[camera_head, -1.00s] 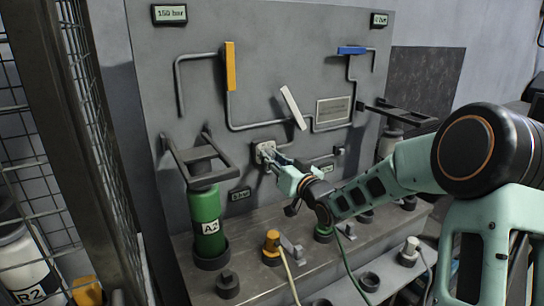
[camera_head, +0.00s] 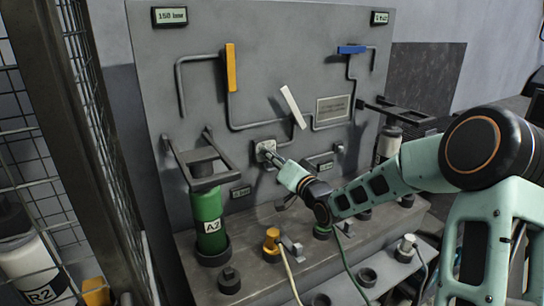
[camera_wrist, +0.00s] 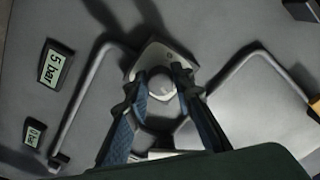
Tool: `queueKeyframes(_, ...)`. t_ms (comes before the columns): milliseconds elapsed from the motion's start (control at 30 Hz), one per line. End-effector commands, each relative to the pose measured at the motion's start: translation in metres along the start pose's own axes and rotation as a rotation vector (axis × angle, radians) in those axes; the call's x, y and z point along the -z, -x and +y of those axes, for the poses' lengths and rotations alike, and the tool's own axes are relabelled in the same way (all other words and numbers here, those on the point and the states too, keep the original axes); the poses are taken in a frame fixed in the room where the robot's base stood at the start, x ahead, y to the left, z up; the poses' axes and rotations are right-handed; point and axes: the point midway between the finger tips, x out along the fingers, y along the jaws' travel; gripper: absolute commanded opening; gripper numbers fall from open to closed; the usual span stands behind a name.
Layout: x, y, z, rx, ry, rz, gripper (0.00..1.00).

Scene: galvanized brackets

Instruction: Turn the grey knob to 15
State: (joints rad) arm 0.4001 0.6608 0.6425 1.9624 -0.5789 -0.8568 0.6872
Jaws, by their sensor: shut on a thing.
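The grey knob is a small round pale cap (camera_wrist: 160,84) on a light mounting plate (camera_wrist: 166,52) on the panel. In the head view its pale plate (camera_head: 264,146) shows, and the knob itself is mostly hidden by my gripper (camera_head: 270,156). In the wrist view my gripper (camera_wrist: 161,82) has one dark finger on each side of the knob and is shut on it. A small display (camera_wrist: 55,67) beside it reads 5 bar in the wrist view. The knob's own markings are not visible.
A second small display (camera_wrist: 34,133) seems to read 0 bar. A yellow handle (camera_head: 231,67), a white lever (camera_head: 293,107) and a blue handle (camera_head: 352,50) are on the panel. A green cylinder (camera_head: 207,208) stands below left. Metal fencing (camera_head: 35,130) borders the left.

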Motion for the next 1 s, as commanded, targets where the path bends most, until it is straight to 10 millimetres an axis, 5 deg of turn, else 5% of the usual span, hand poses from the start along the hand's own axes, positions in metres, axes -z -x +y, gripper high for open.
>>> queueKeyframes(300,-0.001,0.000,0.001,-0.001,-0.001,-0.001,0.00)
queueKeyframes(333,-0.001,0.000,0.001,-0.001,-0.001,-0.001,0.26)
queueKeyframes(467,0.000,0.000,0.001,-0.001,0.000,-0.001,0.40)
queueKeyframes(767,0.000,0.001,0.000,-0.001,0.000,0.000,0.40)
queueKeyframes(1000,0.001,0.029,0.001,-0.003,0.002,-0.001,0.40)
